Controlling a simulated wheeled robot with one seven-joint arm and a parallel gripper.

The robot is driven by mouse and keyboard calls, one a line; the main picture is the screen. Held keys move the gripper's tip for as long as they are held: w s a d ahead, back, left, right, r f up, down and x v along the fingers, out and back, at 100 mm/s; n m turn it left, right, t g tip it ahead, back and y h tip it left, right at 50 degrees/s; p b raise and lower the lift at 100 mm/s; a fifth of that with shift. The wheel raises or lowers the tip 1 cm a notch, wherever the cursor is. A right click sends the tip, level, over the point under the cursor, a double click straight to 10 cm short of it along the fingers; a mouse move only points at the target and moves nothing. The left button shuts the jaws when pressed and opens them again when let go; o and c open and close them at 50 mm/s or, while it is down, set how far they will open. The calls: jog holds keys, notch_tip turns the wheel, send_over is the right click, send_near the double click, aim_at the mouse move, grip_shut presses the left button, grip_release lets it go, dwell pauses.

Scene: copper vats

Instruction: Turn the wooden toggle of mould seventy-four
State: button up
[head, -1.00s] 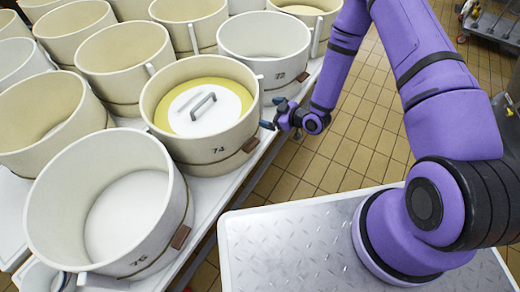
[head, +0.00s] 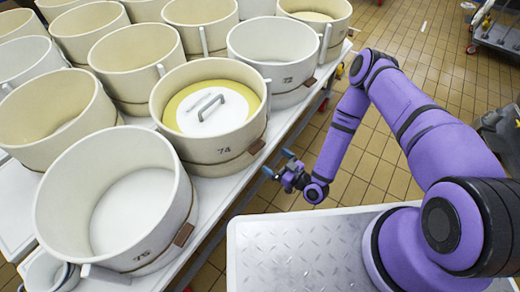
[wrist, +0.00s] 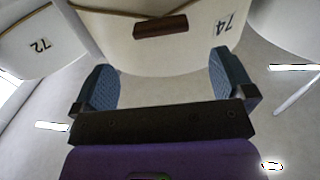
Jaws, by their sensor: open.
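Mould seventy-four (head: 200,150) is a cream round mould with a white lid and grey handle on a yellow surface inside it. Its brown wooden toggle (head: 256,146) sits on the outer wall, right of the number. The toggle (wrist: 160,27) also shows in the wrist view, lying level on the image, ahead of the fingers. My gripper (head: 279,162) is right of the mould, beyond the table edge, and apart from the toggle. In the wrist view my gripper (wrist: 164,85) has its two blue pads wide apart with nothing between them.
Several other moulds fill the table to the left. Tiled floor (head: 385,150) is open right of the table. A metal cart (head: 500,30) stands at the back right.

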aim_at(259, 148)
jog(key=x, duration=0.8)
jog(key=shift+w+a, duration=0.15)
jog(key=shift+w, duration=0.1)
jog(key=c, duration=0.8)
